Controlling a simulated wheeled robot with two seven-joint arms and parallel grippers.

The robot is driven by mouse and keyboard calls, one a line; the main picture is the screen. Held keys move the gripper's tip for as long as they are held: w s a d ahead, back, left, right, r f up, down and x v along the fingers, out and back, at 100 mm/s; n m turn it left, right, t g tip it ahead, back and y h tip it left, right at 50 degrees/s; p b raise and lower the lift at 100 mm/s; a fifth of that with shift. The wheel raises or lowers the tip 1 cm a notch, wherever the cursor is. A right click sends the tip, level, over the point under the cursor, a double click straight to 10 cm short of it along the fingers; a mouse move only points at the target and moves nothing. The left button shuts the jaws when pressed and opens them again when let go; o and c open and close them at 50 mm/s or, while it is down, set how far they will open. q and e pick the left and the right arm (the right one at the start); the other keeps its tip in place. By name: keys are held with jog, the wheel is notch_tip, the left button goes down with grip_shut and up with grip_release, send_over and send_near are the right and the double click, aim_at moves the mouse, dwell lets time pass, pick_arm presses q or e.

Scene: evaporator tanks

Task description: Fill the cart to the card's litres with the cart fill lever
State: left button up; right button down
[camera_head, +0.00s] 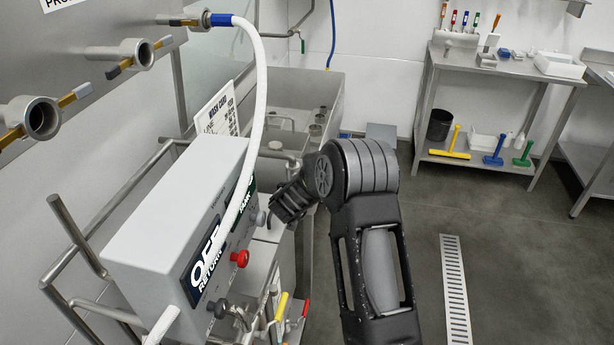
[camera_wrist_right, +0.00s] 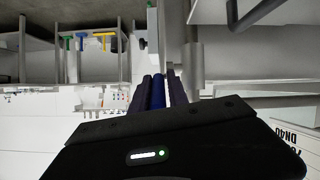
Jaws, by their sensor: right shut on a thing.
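My right gripper (camera_head: 290,204) is to the right of the grey control box (camera_head: 172,190). It is shut on a slim blue handle (camera_wrist_right: 158,92), which shows between its fingers in the wrist view. In the head view my gripper hides this handle, so I cannot tell whether it is the cart fill lever. The wash card (camera_head: 217,113) stands behind the box; its litres are too small to read. A yellow-handled lever (camera_head: 281,307) and a red-handled lever (camera_head: 305,308) are below the box. My left gripper is not in view.
A white hose (camera_head: 260,85) arches over the box, whose front has a red knob (camera_head: 240,258) and an "OFF RETURN" label (camera_head: 207,258). Steel rails (camera_head: 75,235) run along its left. A steel sink (camera_head: 318,95) stands behind. The floor (camera_head: 520,265) at right is clear.

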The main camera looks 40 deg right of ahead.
jog(key=shift+s+d+r, duration=0.15)
jog(key=shift+s+d, duration=0.05)
jog(key=shift+d, duration=0.25)
jog(key=c, duration=1.4)
grip_release()
jog(key=shift+o, duration=0.2)
jog(key=shift+a, duration=0.1)
jog(key=shift+a, duration=0.1)
jog(key=shift+a, duration=0.3)
jog(key=v, duration=0.7)
jog(key=shift+b, duration=0.4)
jog(key=shift+s, duration=0.1)
